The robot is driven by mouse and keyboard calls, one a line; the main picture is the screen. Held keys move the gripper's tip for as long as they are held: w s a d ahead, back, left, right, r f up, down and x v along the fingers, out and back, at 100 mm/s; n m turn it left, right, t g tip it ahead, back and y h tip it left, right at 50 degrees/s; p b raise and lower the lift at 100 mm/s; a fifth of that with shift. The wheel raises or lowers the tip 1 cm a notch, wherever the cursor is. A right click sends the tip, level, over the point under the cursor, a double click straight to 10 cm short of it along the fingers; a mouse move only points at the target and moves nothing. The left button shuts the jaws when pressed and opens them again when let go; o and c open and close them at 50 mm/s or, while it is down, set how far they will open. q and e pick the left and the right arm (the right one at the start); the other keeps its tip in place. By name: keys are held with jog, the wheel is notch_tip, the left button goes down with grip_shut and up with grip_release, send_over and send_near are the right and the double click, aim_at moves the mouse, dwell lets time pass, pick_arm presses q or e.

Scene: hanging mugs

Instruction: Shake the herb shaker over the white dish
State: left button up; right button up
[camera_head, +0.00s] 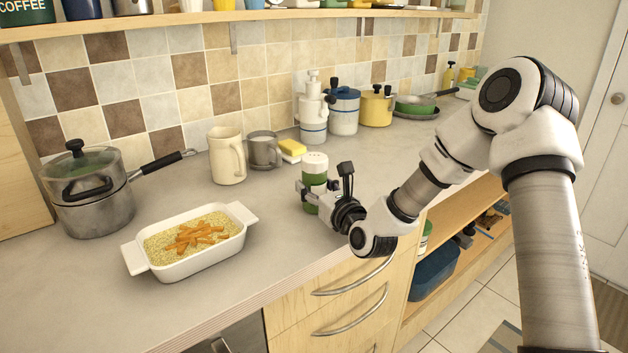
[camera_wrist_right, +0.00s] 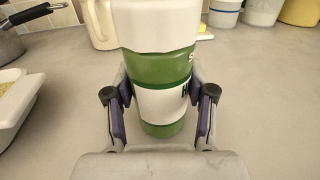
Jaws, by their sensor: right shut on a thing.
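The herb shaker (camera_head: 314,168) is a green cylinder with a white cap and a white label. It stands upright on the counter, right of the dish. My right gripper (camera_head: 312,196) is shut around its middle; in the right wrist view the shaker (camera_wrist_right: 160,65) sits between the two purple-padded fingers of the gripper (camera_wrist_right: 160,112). The white dish (camera_head: 190,265) holds yellow grain with orange strips on top and sits at the front left of the counter. Its edge shows in the right wrist view (camera_wrist_right: 22,112). My left gripper is in neither view.
A cream mug (camera_head: 227,156), a grey mug (camera_head: 263,150) and a yellow sponge (camera_head: 292,148) stand behind the shaker. The counter between the dish and the shaker is clear.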

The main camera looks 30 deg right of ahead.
aim_at(321, 171)
notch_tip(321, 171, up, 4)
jog(key=shift+r+p, duration=0.2)
jog(key=shift+p, duration=1)
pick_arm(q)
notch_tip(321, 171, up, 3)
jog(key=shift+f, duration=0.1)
pick_arm(e)
jog(key=shift+r, duration=0.2)
